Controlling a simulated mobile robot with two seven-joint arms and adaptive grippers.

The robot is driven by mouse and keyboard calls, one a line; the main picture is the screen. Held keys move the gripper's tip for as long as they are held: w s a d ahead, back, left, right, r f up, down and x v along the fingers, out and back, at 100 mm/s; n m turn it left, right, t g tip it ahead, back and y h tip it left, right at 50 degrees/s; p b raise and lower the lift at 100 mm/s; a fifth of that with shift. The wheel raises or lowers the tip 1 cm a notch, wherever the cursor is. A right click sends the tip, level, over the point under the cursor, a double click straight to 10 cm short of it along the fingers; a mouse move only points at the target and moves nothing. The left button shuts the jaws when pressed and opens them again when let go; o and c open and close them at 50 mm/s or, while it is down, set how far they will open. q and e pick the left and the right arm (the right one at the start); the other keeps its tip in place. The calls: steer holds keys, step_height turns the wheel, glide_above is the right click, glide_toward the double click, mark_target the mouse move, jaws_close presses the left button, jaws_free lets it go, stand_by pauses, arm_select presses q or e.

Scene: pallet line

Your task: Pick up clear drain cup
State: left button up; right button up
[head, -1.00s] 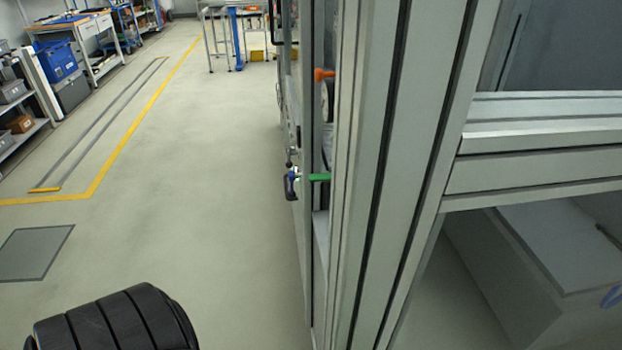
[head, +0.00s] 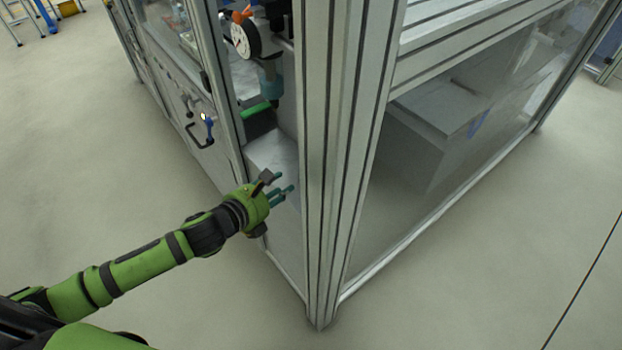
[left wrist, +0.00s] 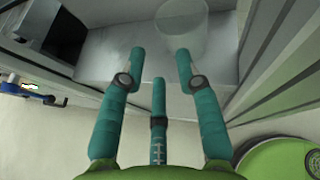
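The clear drain cup (left wrist: 181,28) shows in the left wrist view at the top, right of centre. It is see-through and stands on a light grey shelf (left wrist: 120,50). I cannot make out the cup in the head view. My left gripper (head: 283,184) reaches from the left to the shelf opening at the corner of the machine frame. In the left wrist view its teal fingers (left wrist: 158,70) are spread apart and empty, just short of the cup. My right gripper is in neither view.
A frame post (head: 335,150) stands right of my left gripper. A round gauge (head: 243,40) and a green handle (head: 254,109) are above the shelf. A door with a black handle (head: 200,135) is to the left. The floor at left is clear.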

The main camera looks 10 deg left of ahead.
arm_select(q)
steer(key=shift+m, duration=0.5)
steer(key=w, duration=0.1)
steer(key=w+d+p, duration=0.1)
steer(key=w, duration=0.1)
steer(key=w+d+f, duration=0.1)
steer(key=w, duration=0.1)
steer(key=shift+w+d+p, duration=0.15)
steer(key=shift+w+p, duration=0.05)
steer(key=shift+p, duration=0.15)
steer(key=shift+w+d+f, duration=0.1)
steer(key=shift+w+d, duration=0.05)
steer(key=shift+w, duration=0.15)
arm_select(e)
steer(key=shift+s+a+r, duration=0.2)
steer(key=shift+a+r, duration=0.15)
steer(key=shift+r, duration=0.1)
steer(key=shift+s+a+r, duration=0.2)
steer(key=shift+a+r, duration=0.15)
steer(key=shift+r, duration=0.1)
arm_select(q)
steer(key=c, duration=0.7)
jaws_close()
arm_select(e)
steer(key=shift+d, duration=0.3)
